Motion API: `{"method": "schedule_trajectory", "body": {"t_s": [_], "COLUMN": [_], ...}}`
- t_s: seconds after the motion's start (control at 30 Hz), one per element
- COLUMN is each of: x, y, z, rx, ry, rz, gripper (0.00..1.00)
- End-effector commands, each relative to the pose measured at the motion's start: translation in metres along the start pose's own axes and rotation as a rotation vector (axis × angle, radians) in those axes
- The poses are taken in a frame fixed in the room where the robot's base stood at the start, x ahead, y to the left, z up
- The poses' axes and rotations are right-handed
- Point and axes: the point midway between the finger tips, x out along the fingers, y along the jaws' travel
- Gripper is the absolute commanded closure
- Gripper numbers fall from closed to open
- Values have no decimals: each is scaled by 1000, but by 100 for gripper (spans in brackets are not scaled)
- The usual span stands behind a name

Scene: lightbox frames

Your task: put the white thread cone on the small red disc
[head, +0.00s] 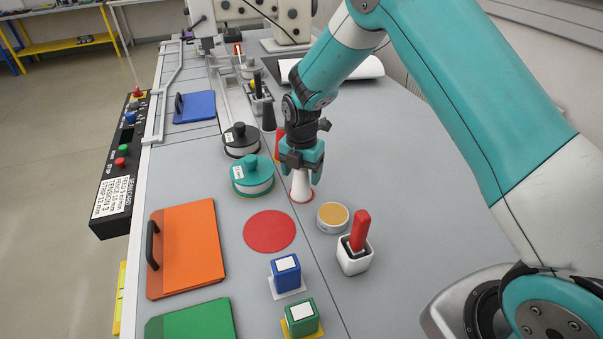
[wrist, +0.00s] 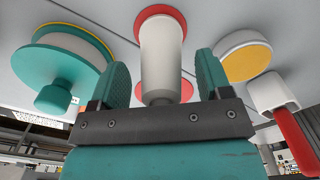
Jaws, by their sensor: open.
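The white thread cone (head: 301,187) stands upright on the small red disc (head: 308,200), whose red rim shows around the cone's base. In the wrist view the white cone (wrist: 161,48) shows between my fingers, with the small red disc (wrist: 181,20) around its wide end. My gripper (head: 302,172) is open around the cone's upper part. In the wrist view my gripper (wrist: 160,65) has a finger on each side, with a visible gap between each finger and the cone. The cone's narrow end is partly hidden by the gripper body.
A teal spool (head: 252,175) stands close on the left, and a round tin with a tan top (head: 333,217) close on the right. A white holder (head: 355,260) with a red-handled item is nearer. A large red disc (head: 269,231) lies flat in front.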

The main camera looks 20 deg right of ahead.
Motion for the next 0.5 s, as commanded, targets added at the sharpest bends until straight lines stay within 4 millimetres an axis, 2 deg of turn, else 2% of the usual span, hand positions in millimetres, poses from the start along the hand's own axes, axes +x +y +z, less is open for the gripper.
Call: {"method": "schedule_trajectory", "body": {"t_s": [0.5], "x": [-98], "y": [0], "z": [0], "rx": [0], "ry": [-2], "rz": [3], "gripper": [29]}}
